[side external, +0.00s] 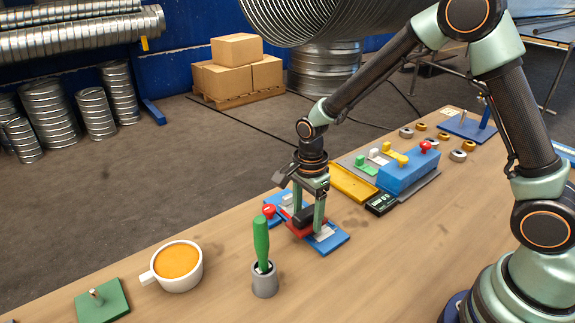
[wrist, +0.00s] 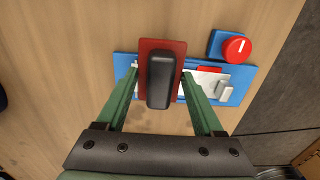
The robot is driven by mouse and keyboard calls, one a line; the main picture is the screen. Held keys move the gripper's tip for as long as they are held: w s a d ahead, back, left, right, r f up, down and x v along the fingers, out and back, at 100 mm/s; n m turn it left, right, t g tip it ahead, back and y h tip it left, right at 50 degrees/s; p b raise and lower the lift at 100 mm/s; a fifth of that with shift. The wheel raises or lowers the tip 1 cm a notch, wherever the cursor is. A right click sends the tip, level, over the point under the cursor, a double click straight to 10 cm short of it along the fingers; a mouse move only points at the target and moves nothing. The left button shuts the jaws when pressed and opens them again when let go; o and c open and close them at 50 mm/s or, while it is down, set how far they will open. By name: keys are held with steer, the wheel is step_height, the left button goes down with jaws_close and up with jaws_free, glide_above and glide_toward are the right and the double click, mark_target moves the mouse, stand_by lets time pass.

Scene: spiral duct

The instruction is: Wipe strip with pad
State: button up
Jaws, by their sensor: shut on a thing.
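My gripper (side external: 308,213) is shut on the black handle (wrist: 160,80) of a red wiping pad (wrist: 160,45). In the side view the pad (side external: 303,229) is low over a blue board (side external: 337,242). The board (wrist: 243,72) also crosses the wrist view and carries a pale strip (wrist: 198,77). The pad covers part of the strip, and I cannot tell whether it touches it. A red patch (wrist: 209,69) shows at the strip's upper edge, right of the pad. A small pale block (wrist: 225,90) stands at the board's right part.
A red knob on a blue box (wrist: 236,48) sits beside the board. A green-handled tool stands in a grey cup (side external: 264,281) close by. A mug (side external: 178,268) and green peg plate (side external: 103,302) are at left. A yellow tray (side external: 352,184) and blue box (side external: 408,172) are at right.

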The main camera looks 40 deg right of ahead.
steer(key=shift+r, duration=2.9)
